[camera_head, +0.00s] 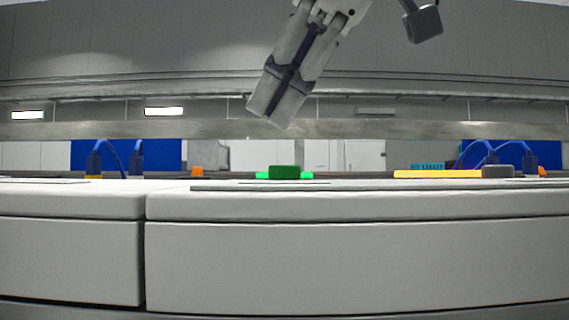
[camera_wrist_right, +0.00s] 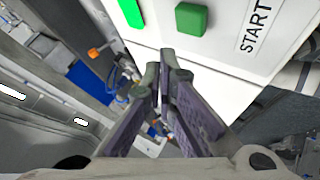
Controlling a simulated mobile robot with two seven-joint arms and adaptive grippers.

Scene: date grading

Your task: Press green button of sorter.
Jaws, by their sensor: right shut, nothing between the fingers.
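In the right wrist view the green button (camera_wrist_right: 191,19) is at the top, beside the printed word START. My right gripper (camera_head: 270,112) hangs from above in the head view, above the button and slightly left of it, apart from it. Its fingers are shut and empty, and they also show in the right wrist view (camera_wrist_right: 162,72). My left gripper is not in view.
An orange piece (camera_head: 197,172) stands left of the button. A yellow bar (camera_head: 437,174) and a dark grey block (camera_head: 497,171) are to the right. Blue cables and blue panels are behind. A metal rail (camera_head: 200,130) crosses behind the sorter. The space between gripper and button looks clear.

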